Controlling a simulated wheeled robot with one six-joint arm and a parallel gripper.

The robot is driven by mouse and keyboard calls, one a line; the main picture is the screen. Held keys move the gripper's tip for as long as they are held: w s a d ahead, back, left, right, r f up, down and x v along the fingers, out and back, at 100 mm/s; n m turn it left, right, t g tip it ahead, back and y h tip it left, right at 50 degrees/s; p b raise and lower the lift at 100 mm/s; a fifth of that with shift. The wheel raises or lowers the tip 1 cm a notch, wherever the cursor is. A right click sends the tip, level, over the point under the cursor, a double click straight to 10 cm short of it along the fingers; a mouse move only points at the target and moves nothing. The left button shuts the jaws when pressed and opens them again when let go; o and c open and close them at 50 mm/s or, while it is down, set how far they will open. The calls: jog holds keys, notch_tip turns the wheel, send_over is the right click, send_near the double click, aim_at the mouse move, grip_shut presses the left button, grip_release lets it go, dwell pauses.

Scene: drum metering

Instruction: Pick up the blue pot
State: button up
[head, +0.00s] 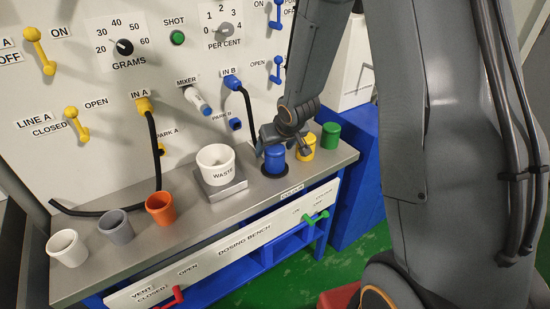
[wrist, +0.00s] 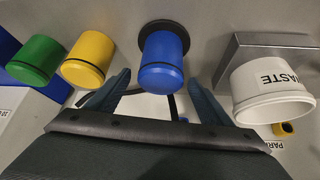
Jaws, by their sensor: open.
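The blue pot (head: 275,160) stands upright on a dark round pad on the steel bench, right of the white WASTE pot. In the wrist view the blue pot (wrist: 162,66) lies ahead of my gripper (wrist: 160,92), roughly between its two fingers. My gripper (head: 283,141) is open and empty, at the blue pot's upper right side in the head view. It partly hides the pot. I cannot tell whether a finger touches the pot.
The yellow pot (head: 305,148) and green pot (head: 330,136) stand close on the right. The WASTE pot (head: 216,166) sits on a scale at left. White (head: 67,248), grey (head: 117,227) and orange (head: 161,208) pots stand farther left. A black hose (head: 247,108) hangs behind.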

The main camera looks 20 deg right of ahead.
jog(key=x, duration=0.3)
jog(key=shift+f, duration=0.45)
jog(key=shift+w+f+p, duration=0.35)
jog(key=shift+w+f, duration=0.05)
jog(key=shift+f, duration=0.25)
jog(key=c, duration=1.3)
